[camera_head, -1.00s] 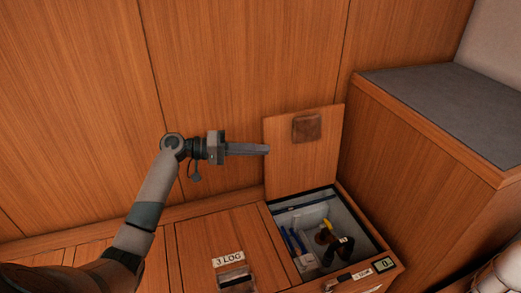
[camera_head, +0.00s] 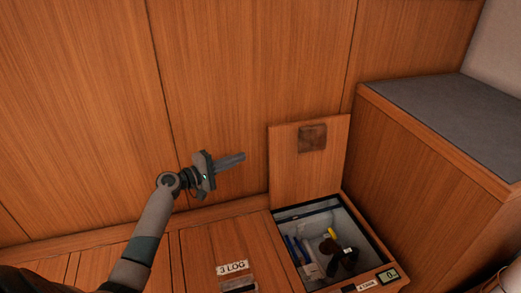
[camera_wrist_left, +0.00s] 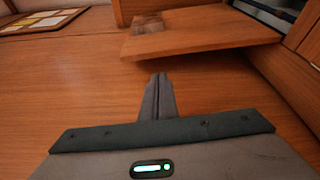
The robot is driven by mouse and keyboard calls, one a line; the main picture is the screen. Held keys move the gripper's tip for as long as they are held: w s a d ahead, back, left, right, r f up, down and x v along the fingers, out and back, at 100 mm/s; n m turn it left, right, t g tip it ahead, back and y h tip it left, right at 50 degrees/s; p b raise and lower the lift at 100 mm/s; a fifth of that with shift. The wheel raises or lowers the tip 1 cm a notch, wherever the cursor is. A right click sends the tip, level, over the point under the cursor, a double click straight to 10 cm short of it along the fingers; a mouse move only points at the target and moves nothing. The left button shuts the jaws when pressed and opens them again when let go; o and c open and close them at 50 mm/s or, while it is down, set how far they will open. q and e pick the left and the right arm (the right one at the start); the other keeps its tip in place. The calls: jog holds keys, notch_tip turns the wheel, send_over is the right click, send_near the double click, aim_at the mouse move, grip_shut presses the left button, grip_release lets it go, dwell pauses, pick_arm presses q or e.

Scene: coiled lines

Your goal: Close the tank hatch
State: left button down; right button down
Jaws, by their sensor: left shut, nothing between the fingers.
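The tank hatch (camera_head: 290,175) is a square wooden lid with a dark square patch. It stands raised, close to upright, at the back edge of the open tank (camera_head: 373,238). In the left wrist view the hatch (camera_wrist_left: 210,38) spans the upper middle, beyond the fingertips. My left gripper (camera_head: 243,156) is shut and empty, just left of the hatch, with a gap between them. Its closed fingers also show in the left wrist view (camera_wrist_left: 158,80). My right gripper is not in view.
Inside the tank are blue items, a yellow item and dark fittings (camera_head: 345,256). A closed panel labelled "3 LOG" (camera_head: 215,245) lies to the left. A tall wooden cabinet with a grey top (camera_head: 440,100) stands close on the right. A wood-panelled wall is behind.

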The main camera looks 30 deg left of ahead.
pick_arm(q)
jog(key=shift+w+d, duration=0.1)
jog(key=shift+w, duration=0.05)
jog(key=x, duration=0.9)
jog(key=shift+w, duration=0.3)
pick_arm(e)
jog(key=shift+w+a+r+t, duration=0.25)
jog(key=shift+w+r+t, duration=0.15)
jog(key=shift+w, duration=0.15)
pick_arm(q)
jog(key=shift+s+d+b, duration=0.1)
jog(key=shift+d+b, duration=0.2)
jog(key=shift+b, duration=0.05)
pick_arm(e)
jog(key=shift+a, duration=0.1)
